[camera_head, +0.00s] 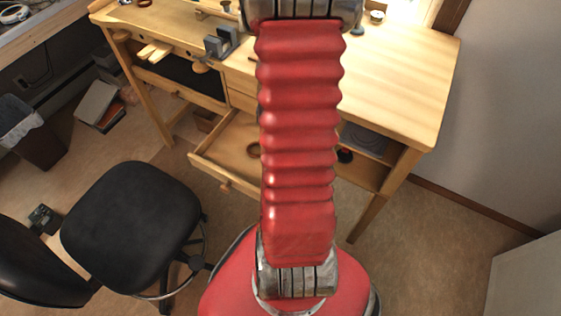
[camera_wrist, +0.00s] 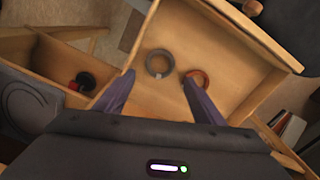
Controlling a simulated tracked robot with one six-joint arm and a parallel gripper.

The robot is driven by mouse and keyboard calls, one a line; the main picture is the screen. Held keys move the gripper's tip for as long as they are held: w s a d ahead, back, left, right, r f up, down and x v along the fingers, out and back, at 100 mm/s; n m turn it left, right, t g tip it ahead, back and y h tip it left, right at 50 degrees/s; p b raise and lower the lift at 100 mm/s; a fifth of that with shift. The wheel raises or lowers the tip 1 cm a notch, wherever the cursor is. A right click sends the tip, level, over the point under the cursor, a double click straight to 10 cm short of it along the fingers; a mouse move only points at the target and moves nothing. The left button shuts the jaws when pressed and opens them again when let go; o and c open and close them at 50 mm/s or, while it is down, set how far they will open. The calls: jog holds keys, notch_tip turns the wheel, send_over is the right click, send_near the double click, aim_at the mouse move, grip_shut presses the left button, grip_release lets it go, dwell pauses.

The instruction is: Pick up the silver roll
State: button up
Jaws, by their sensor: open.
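The silver roll (camera_wrist: 149,66) is a grey ring lying flat on the floor of an open wooden drawer (camera_wrist: 160,103) in the wrist view. My gripper (camera_wrist: 158,76) is open above the drawer, its two fingers spread and empty. In the picture the roll lies between the fingertips, slightly past them. I cannot tell how high the fingers are above it. In the head view the open drawer (camera_head: 228,141) shows, but the silver roll is not visible and my red arm covers part of the drawer. My gripper is out of that view.
A reddish-brown roll (camera_wrist: 206,77) lies in the drawer by the right fingertip. Drawer walls surround both rolls. A dark roll with red (camera_wrist: 86,83) lies in a compartment to the left. The wooden workbench (camera_head: 405,85) stands above the drawer; a black chair (camera_head: 130,220) stands left.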

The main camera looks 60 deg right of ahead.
jog(key=shift+f, duration=2.15)
jog(key=shift+f, duration=0.1)
jog(key=shift+f, duration=2.5)
jog(key=shift+c, duration=0.7)
jog(key=c, duration=0.7)
